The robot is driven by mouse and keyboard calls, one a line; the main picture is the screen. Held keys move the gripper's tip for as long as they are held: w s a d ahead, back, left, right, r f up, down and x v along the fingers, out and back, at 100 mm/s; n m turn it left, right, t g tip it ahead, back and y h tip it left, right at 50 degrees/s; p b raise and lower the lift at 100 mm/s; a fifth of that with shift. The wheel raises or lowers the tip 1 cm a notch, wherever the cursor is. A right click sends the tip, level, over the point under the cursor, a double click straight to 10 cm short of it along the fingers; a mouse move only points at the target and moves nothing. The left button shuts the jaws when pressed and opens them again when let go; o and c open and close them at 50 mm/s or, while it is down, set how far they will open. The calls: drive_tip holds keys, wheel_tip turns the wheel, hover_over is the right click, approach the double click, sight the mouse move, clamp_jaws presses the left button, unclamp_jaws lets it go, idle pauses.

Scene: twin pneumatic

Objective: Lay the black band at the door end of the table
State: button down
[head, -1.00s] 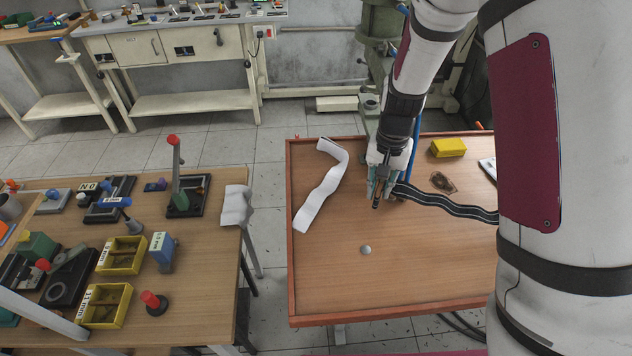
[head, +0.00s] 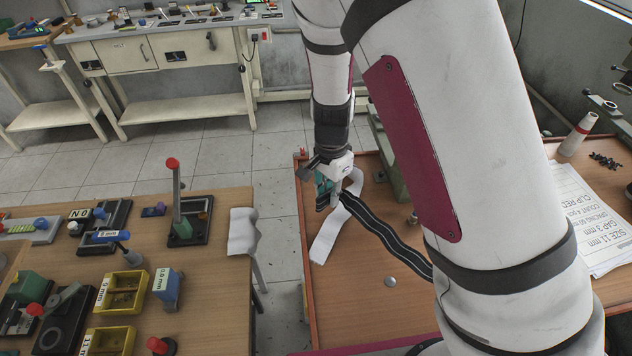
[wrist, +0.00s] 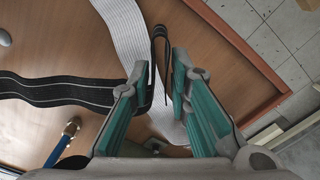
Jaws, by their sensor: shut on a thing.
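The black band (head: 385,235), with pale lengthwise lines, runs in waves across the wooden table (head: 350,308) from behind my arm up to my gripper (head: 330,188). My gripper is shut on its end, near the table's far left corner and low over the table. In the wrist view, the black band (wrist: 55,91) comes in from the left, and a thin fold of it stands up between the fingertips (wrist: 163,68). A white band (head: 328,236) lies partly under the gripper; it also shows in the wrist view (wrist: 124,28). No door shows.
A small grey disc (head: 390,282) lies on the table. A green machine part (head: 388,155) stands at its far side. Printed sheets (head: 580,215) lie at the right. A left workbench (head: 215,270) holds yellow bins (head: 122,292). My arm hides the table's middle right.

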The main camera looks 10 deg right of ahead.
drive_tip(key=w, duration=0.3)
drive_tip(key=w+a, duration=0.1)
drive_tip(key=w, duration=0.1)
drive_tip(key=w+a+f, duration=0.1)
drive_tip(key=w, duration=0.2)
drive_tip(key=shift+w+a, duration=0.2)
drive_tip(key=shift+w, duration=0.15)
drive_tip(key=shift+s+f+p, duration=0.2)
drive_tip(key=shift+f+p, duration=0.15)
drive_tip(key=shift+f, duration=0.9)
drive_tip(key=shift+w+f, duration=0.1)
drive_tip(key=shift+f, duration=0.3)
drive_tip(key=c, duration=1.8)
unclamp_jaws()
